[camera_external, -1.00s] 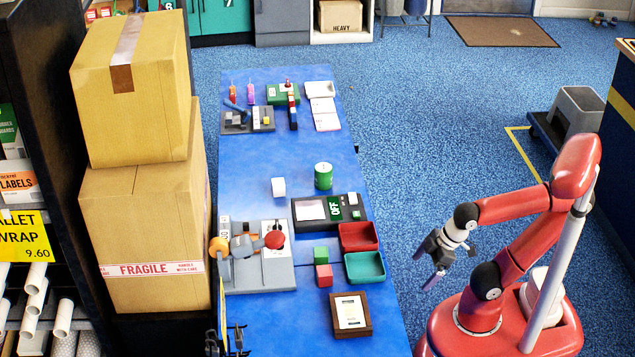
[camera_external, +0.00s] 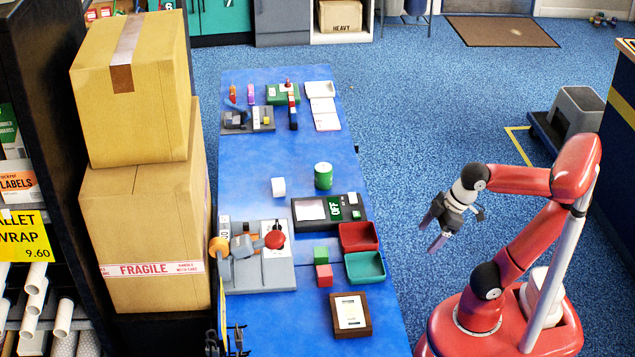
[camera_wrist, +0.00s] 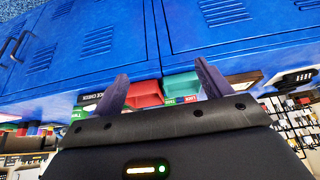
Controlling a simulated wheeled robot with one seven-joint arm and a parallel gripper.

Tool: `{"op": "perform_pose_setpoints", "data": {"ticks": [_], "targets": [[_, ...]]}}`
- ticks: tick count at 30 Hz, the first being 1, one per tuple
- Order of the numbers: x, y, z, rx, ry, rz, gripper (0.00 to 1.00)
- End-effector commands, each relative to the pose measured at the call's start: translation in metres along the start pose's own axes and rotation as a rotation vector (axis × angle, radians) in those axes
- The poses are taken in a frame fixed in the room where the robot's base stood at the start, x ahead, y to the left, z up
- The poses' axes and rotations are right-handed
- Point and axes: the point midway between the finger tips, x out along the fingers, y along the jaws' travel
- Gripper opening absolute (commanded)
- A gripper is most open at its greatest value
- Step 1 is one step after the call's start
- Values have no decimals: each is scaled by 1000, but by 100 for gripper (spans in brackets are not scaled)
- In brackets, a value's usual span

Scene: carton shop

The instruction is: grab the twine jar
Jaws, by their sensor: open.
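A green jar with a pale top (camera_external: 323,176), which looks like the twine jar, stands upright on the blue bench, right of a small white cylinder. My gripper (camera_external: 430,238) is open and empty, off the bench's right side, well apart from the jar and nearer the camera. Its two spread fingers also show in the wrist view (camera_wrist: 160,72) with nothing between them. I cannot make out the jar in the wrist view.
The blue bench (camera_external: 260,165) holds a white cylinder (camera_external: 278,187), a dark scale (camera_external: 310,211), a red tray (camera_external: 359,236), a teal tray (camera_external: 365,267) and a framed card (camera_external: 351,315). The wrist view shows blue cabinet doors (camera_wrist: 110,40). Stacked cartons (camera_external: 145,230) stand left.

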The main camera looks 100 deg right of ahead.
Motion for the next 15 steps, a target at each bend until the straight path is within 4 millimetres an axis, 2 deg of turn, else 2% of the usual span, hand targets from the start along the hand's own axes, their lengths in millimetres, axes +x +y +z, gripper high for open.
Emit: {"op": "perform_pose_setpoints", "data": {"ticks": [1,3,5,6,11,15], "targets": [[-22,0,-14,0,5,0,77],[-48,0,-28,0,3,0,77],[-70,0,-40,0,3,0,77],[-75,3,-53,17,-13,16,77],[-71,28,-114,126,-78,104,77],[-59,65,-168,236,-136,168,77]]}}
